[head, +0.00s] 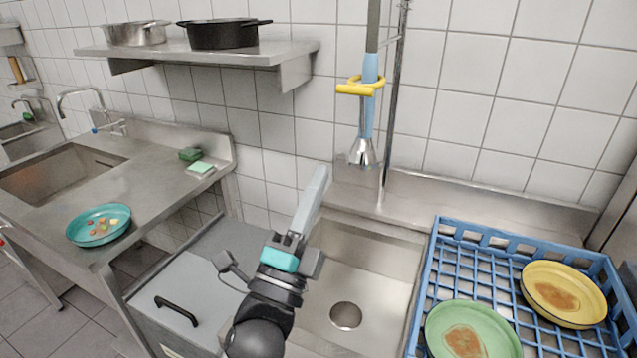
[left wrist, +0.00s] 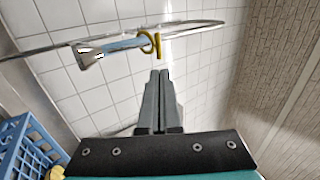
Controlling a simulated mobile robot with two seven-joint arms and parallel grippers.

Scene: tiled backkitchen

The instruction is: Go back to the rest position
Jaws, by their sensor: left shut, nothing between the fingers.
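My left gripper (head: 318,180) is raised over the sink basin (head: 375,280), its fingers pointing up and away from me. In the left wrist view my left gripper (left wrist: 159,75) has its two fingers together, with nothing between them. The hanging spray head (head: 362,150) with its blue hose and yellow ring is beyond the gripper and apart from it. The spray head also shows in the left wrist view (left wrist: 90,55). My right gripper is not clearly in view.
A blue rack (head: 432,262) at the right holds a green plate (head: 440,320) and a yellow plate (head: 590,290), both with brown stains. A teal plate with food bits (head: 75,232) lies on the left counter. A shelf (head: 285,52) with two pots (head: 222,36) hangs above.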

